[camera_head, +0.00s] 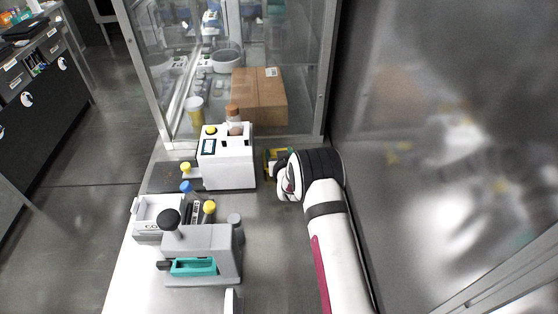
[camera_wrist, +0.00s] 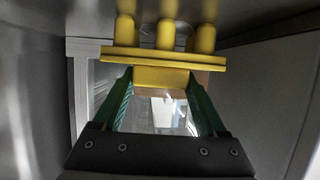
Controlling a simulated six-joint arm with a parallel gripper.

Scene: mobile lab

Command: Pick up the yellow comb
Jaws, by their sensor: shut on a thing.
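The yellow comb (camera_wrist: 150,55) is in the wrist view, a flat bar with thick rounded prongs pointing up in the picture and a block on its near side. My gripper (camera_wrist: 163,80) has green fingers shut on that block, one on each side. In the head view the yellow comb (camera_head: 268,158) shows only in part, just right of the white device. My gripper (camera_head: 279,165) and wrist cover most of it there. I cannot tell whether the comb touches the bench.
A white device (camera_head: 228,163) with a small screen stands close left of my gripper. A cardboard box (camera_head: 259,97) is behind the glass frame. A grey device with a teal part (camera_head: 194,266) stands nearer. The bench between it and my arm is clear. A metal wall (camera_head: 450,130) is at the right.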

